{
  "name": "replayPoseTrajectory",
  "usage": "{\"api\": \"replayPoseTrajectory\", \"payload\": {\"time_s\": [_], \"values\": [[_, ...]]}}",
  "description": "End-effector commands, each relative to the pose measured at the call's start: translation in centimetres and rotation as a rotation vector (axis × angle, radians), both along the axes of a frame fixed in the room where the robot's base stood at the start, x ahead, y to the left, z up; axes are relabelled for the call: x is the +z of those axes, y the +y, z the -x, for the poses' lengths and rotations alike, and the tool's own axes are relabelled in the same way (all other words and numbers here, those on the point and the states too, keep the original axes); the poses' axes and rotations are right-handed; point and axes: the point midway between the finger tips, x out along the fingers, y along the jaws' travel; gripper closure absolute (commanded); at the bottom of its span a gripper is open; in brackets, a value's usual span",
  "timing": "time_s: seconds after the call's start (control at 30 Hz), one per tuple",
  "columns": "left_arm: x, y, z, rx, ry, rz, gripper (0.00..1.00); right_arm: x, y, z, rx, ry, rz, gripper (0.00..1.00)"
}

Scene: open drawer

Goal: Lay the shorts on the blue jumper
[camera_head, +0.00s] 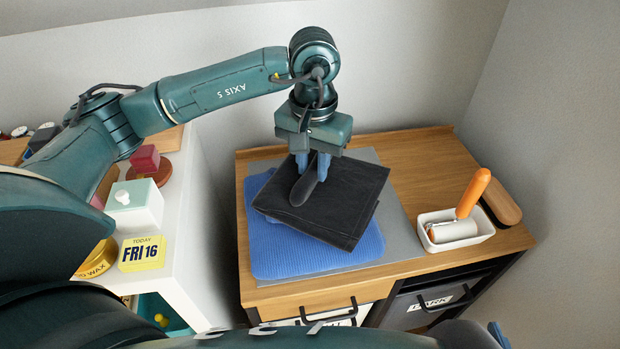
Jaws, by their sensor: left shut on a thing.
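The black folded shorts (345,205) are over the blue jumper (290,255), turned at an angle to it. My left gripper (311,168) points down and is shut on the shorts, with a dark fold pinched up at its blue fingertips. The jumper lies folded flat on a grey mat (400,235); its front, left and right edges show, and its middle is hidden under the shorts. I cannot tell whether the shorts fully rest on the jumper. A blue tip, apparently of my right gripper (498,335), shows at the bottom edge; its jaws are not clear.
A white tray (482,238) with an orange-handled lint roller (470,195) stands right of the mat. A wooden brush (501,202) lies behind it. Labelled drawers (430,303) are under the wooden top. A white shelf (190,220) with small boxes stands left.

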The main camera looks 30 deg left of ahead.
Motion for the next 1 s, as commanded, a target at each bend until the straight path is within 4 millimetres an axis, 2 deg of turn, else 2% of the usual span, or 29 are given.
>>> {"api": "replayPoseTrajectory", "payload": {"time_s": [0.03, 0.1, 0.27, 0.6, 0.73, 0.87, 1.0], "values": [[0.0, 0.0, 0.0, 0.000, -0.001, 0.000, 1.00, 0.0, 0.0, 0.0, 0.000, 0.000, 0.000, 0.58], [1.5, 0.2, -0.1, 0.114, 0.001, 0.004, 1.00, 0.9, 0.1, -0.1, -0.002, 0.017, -0.007, 0.58], [3.5, 0.8, -0.2, 0.381, 0.001, 0.009, 1.00, 1.6, 0.3, -0.3, -0.006, 0.058, -0.027, 0.58], [8.0, 2.5, -0.5, 1.060, 0.011, 0.017, 1.00, 3.0, 0.8, -0.6, -0.019, 0.157, -0.075, 0.58], [9.0, 3.1, -0.6, 1.257, 0.015, 0.015, 1.00, 3.1, 0.9, -0.6, -0.022, 0.186, -0.088, 0.58], [9.5, 3.5, -0.6, 1.378, 0.017, 0.014, 1.00, 3.1, 1.0, -0.7, -0.024, 0.202, -0.097, 0.58], [8.6, 3.6, -0.6, 1.431, 0.020, 0.012, 1.00, 3.0, 1.1, -0.7, -0.026, 0.210, -0.100, 0.58]]}}
